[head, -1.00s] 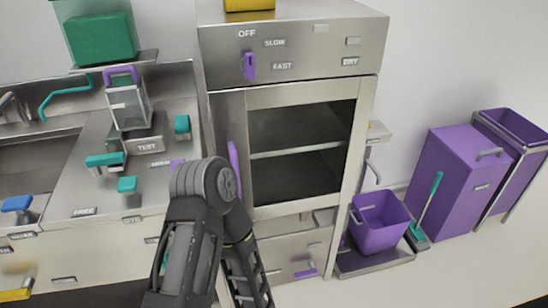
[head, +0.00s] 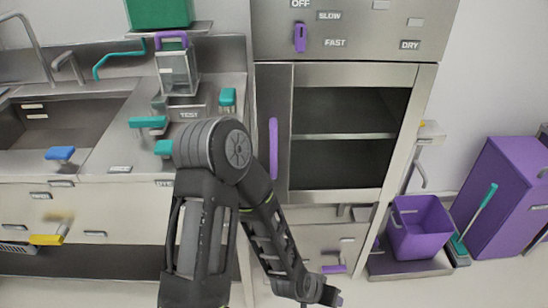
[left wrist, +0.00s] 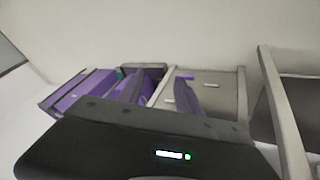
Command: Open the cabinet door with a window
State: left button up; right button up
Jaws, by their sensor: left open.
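The cabinet door (head: 342,75) with a dark window (head: 340,145) sits in the tall steel cabinet and looks shut. Its long vertical purple handle (head: 274,150) is on the left side of the door. My left arm crosses the front of the cabinet's lower left, close to the handle's lower end in the picture. My left gripper (head: 324,292) is low, below the door and apart from the handle, in front of the lower drawers. In the left wrist view, my open left gripper (left wrist: 158,88) shows two spread purplish fingers with nothing between them. My right gripper is out of view.
A control panel with a purple knob (head: 300,38) is above the door. A drawer with a purple handle (head: 333,269) is below. A purple bucket (head: 420,230) and a purple bin (head: 500,195) stand right. A counter with a sink (head: 65,120) is left.

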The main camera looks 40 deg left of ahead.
pick_arm(q)
jog(key=w+a+r+t+y+b, duration=0.3)
jog(key=w+a+r+t+b, duration=0.3)
jog(key=w+a, duration=0.4)
jog(key=n+t+y+b, duration=0.3)
jog(key=t+y+b, duration=0.25)
jog(key=y, duration=0.25)
send_near(273, 150)
jog(key=x, duration=0.3)
jog(key=shift+w+r+g+b, duration=0.1)
jog(key=shift+r+g+b, duration=0.15)
jog(key=shift+g+b, duration=0.1)
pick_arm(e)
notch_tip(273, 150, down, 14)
pick_arm(q)
jog(key=shift+w+a, duration=0.1)
jog(key=shift+w, duration=0.05)
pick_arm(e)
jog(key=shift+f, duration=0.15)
pick_arm(q)
jog(key=x, duration=0.7)
jog(key=shift+w+a, duration=0.1)
jog(key=shift+w, duration=0.15)
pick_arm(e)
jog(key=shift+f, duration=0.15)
